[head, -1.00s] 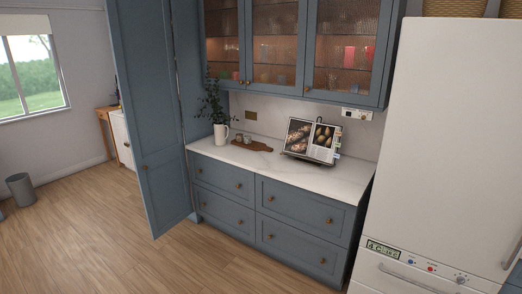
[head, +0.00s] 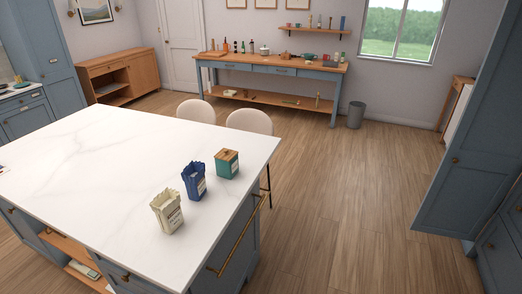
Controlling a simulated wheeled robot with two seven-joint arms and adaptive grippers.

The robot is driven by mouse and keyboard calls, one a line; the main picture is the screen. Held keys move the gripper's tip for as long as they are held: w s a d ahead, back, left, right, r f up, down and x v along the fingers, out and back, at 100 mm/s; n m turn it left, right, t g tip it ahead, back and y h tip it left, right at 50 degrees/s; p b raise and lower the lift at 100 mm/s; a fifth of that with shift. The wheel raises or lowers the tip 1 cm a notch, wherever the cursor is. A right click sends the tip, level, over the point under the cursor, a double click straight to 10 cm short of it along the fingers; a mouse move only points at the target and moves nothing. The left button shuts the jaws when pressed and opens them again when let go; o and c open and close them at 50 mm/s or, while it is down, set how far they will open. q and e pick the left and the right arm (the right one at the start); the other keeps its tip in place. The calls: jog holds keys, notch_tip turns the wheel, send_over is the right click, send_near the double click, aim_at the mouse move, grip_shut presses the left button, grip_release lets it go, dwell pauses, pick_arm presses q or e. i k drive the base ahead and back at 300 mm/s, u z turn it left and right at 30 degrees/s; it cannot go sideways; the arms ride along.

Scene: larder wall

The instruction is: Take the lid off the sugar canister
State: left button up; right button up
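Neither of my grippers is in view.
A brass rail (head: 237,240) runs along the island's side. Two chairs (head: 250,121) stand behind. The wooden floor (head: 335,200) to the right is clear.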

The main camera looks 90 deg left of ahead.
aim_at(224, 154)
jog(key=u, duration=2.35)
jog(key=i, duration=2)
jog(key=u, duration=3)
jog(key=i, duration=0.15)
